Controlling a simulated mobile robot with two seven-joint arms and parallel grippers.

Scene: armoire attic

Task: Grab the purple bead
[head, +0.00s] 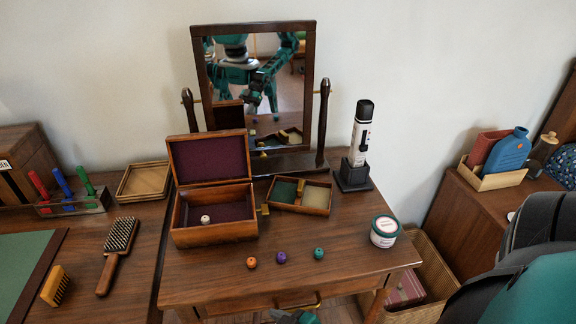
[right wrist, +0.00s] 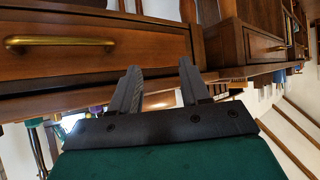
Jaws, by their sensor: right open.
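The purple bead (head: 281,257) lies on the dressing table top (head: 215,285), between an orange bead (head: 251,262) and a teal bead (head: 319,253), with small gaps between them. My right gripper (right wrist: 160,68) is open and empty, in front of the table's drawer front in the right wrist view. A teal and dark part of it seems to show at the bottom edge of the head view, below the beads and apart from them. I cannot pick out the purple bead surely in the right wrist view. My left gripper is not in view, apart from the mirror's reflection.
Behind the beads stand an open jewelry box (head: 213,232) with a white bead inside, a divided tray (head: 317,197) and a mirror (head: 262,80). A jar (head: 385,230) stands right. The drawer handle (right wrist: 60,43) juts from the front. The tabletop around the beads is clear.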

